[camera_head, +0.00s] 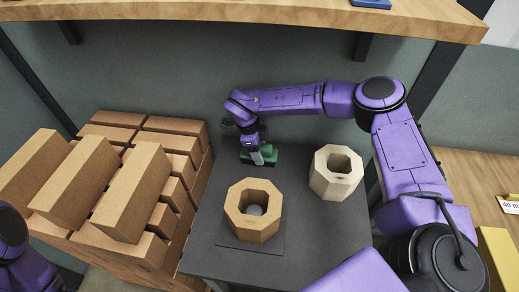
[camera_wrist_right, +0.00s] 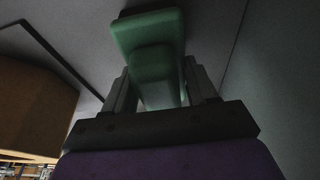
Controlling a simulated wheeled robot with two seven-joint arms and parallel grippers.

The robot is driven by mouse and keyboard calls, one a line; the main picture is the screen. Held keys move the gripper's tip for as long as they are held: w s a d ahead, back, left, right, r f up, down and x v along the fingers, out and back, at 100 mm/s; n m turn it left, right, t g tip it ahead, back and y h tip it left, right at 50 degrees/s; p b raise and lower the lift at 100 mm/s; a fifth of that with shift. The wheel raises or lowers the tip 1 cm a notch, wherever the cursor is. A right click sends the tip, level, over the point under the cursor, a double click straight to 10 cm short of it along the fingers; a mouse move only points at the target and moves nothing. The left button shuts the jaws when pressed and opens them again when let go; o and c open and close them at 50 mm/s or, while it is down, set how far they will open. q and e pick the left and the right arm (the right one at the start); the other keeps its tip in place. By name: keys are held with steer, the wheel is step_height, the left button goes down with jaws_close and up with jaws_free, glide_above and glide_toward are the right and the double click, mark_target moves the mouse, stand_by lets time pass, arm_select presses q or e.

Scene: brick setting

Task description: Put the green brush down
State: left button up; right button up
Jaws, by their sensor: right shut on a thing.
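The green brush (camera_head: 266,158) is at the back of the dark grey table (camera_head: 320,240), close to the wall. My right gripper (camera_head: 257,155) is above it with the fingers pointing down. In the right wrist view the green brush (camera_wrist_right: 155,62) lies between the two fingers of my right gripper (camera_wrist_right: 162,90), which is shut on it. The brush looks at or just above the tabletop; I cannot tell whether it touches. Its underside is hidden. Of my left arm only a purple part shows at the lower left; its gripper is out of view.
A tan octagonal block with a hole (camera_head: 252,222) stands on a dark square mat (camera_head: 247,247). A paler octagonal block (camera_head: 337,172) stands to the right of the brush. Stacked bricks (camera_head: 137,195) fill the left. A wooden shelf (camera_head: 270,17) hangs above.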

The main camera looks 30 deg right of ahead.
steer(key=o, duration=1.1)
steer(key=shift+f, duration=0.1)
steer(key=b+v, duration=0.1)
steer(key=v, duration=1.1)
steer(key=shift+r, duration=0.25)
steer(key=shift+s+f, duration=0.1)
